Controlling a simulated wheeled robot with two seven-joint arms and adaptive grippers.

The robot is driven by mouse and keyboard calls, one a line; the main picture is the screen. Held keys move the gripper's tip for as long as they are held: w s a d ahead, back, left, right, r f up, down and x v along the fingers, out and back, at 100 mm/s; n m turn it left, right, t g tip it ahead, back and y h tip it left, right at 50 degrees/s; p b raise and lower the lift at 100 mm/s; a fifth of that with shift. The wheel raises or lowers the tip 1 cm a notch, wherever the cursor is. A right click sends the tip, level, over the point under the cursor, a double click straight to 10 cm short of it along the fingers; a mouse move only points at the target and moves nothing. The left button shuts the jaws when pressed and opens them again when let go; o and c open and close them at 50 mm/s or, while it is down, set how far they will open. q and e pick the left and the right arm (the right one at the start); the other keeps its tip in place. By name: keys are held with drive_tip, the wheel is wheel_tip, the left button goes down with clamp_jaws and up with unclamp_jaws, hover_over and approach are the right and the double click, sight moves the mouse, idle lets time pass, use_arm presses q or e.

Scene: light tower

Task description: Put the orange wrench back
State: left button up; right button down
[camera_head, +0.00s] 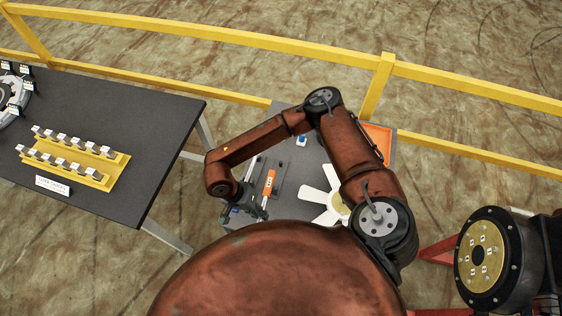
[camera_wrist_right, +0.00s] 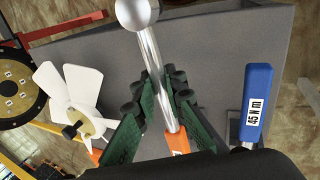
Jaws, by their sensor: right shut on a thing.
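The orange wrench (camera_head: 269,183) shows its orange handle over the grey table in the head view. In the right wrist view its silver shaft (camera_wrist_right: 162,85) runs up to a ball end, with the orange handle low between the fingers. My right gripper (camera_head: 257,208), small and partly hidden in the head view, has its green fingers (camera_wrist_right: 162,98) on both sides of the wrench and is shut on it. I cannot tell whether the wrench touches the table. My left gripper is not in view.
A blue-handled wrench marked 45 Nm (camera_wrist_right: 258,105) lies close beside the gripper. A white fan (camera_head: 322,200) and an orange tray (camera_head: 379,140) are on the grey table (camera_head: 312,163). A dark table (camera_head: 130,110) with a yellow rack (camera_head: 100,180) stands left. A yellow railing (camera_head: 230,35) runs behind.

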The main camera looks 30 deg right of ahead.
sight(257, 227)
drive_tip(key=a+r+m+y, duration=0.1)
drive_tip(key=m, duration=0.2)
drive_tip(key=s+a+m+g+y+p, duration=0.1)
drive_tip(key=m, duration=0.3)
drive_tip(key=s+a+r+m+y, duration=0.1)
drive_tip(key=m+y, duration=0.1)
drive_tip(key=m, duration=0.1)
drive_tip(key=shift+s+r+m, duration=0.15)
drive_tip(key=shift+r+m, duration=0.2)
drive_tip(key=shift+m, duration=0.05)
drive_tip(key=m, duration=0.1)
drive_tip(key=m+y, duration=0.1)
drive_tip(key=shift+r+m+p, duration=0.35)
drive_tip(key=shift+m+p, duration=0.05)
drive_tip(key=d+r+m+t+p, duration=0.1)
drive_tip(key=d+r+m+t, duration=0.1)
drive_tip(key=d+m, duration=0.2)
drive_tip(key=d+r+m+t+p, duration=0.1)
drive_tip(key=d+r+m+t, duration=0.1)
drive_tip(key=m, duration=0.9)
drive_tip(key=d+r+m+t+y+p, duration=0.1)
drive_tip(key=d+r+m+t, duration=0.1)
drive_tip(key=d+m, duration=0.3)
drive_tip(key=m+t, duration=0.1)
drive_tip(key=m, duration=0.2)
drive_tip(key=shift+w+d+t, duration=0.3)
drive_tip(key=shift+w, duration=0.05)
